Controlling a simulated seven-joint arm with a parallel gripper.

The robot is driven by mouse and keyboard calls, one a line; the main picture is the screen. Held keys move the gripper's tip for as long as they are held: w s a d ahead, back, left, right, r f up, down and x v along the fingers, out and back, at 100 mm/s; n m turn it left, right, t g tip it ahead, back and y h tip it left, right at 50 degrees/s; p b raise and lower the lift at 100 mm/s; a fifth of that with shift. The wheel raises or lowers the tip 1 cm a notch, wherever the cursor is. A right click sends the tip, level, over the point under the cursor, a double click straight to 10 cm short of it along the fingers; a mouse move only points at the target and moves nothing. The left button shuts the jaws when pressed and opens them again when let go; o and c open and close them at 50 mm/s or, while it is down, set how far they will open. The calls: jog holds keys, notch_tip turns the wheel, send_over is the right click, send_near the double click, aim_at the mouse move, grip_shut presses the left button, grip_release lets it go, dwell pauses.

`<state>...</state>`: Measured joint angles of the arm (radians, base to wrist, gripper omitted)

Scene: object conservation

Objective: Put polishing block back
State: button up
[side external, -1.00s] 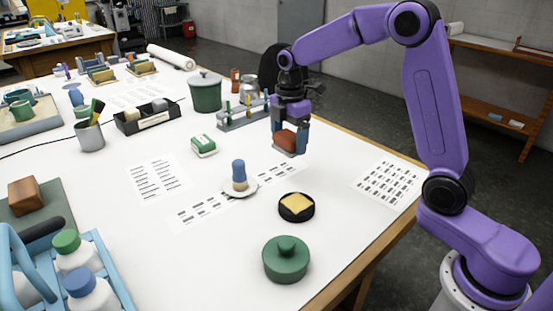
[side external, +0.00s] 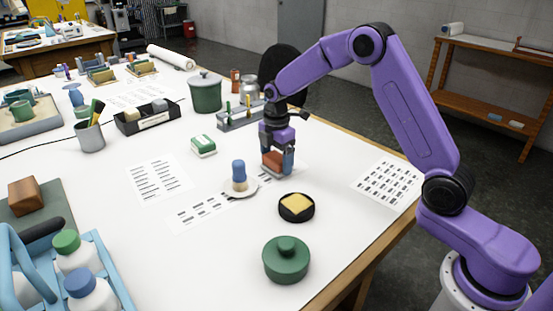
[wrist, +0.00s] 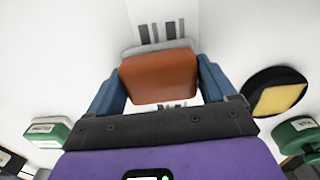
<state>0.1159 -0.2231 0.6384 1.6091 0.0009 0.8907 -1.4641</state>
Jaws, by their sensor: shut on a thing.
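The polishing block is a reddish-brown block (side external: 272,160) with a grey layer on one side. My gripper (side external: 277,165) is shut on it, with a blue finger at each side. In the wrist view the block (wrist: 158,77) sits between the two fingers, its grey edge toward the top. The block is low over the white table near a printed strip sheet (side external: 205,206); I cannot tell whether it touches the surface.
A blue-topped brush (side external: 239,168) on a small dish stands just left of my gripper. A black round dish with a yellow pad (side external: 296,213) and a green lidded pot (side external: 286,262) are in front. A green-and-white box (side external: 203,146) and pegged rack (side external: 240,116) lie behind.

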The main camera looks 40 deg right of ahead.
aim_at(277, 157)
jog(key=shift+f, duration=0.1)
jog(key=o, duration=0.8)
notch_tip(277, 157, up, 12)
jog(key=shift+r, duration=0.15)
jog(key=s+a+m, duration=0.1)
jog(key=s+a, duration=0.3)
jog(key=s, duration=0.4)
jog(key=s+a+m, duration=0.1)
jog(key=s+a, duration=0.3)
jog(key=s, duration=0.5)
jog(key=s+d+f+m, duration=0.1)
jog(key=s+d, duration=0.1)
jog(key=s, duration=0.5)
jog(key=s+d+f+m, duration=0.1)
jog(key=s, duration=0.6)
jog(key=s+d+f+m, duration=0.1)
jog(key=s+d+f, duration=0.1)
jog(key=s, duration=0.6)
jog(key=shift+d+f, duration=0.1)
jog(key=shift+d, duration=0.25)
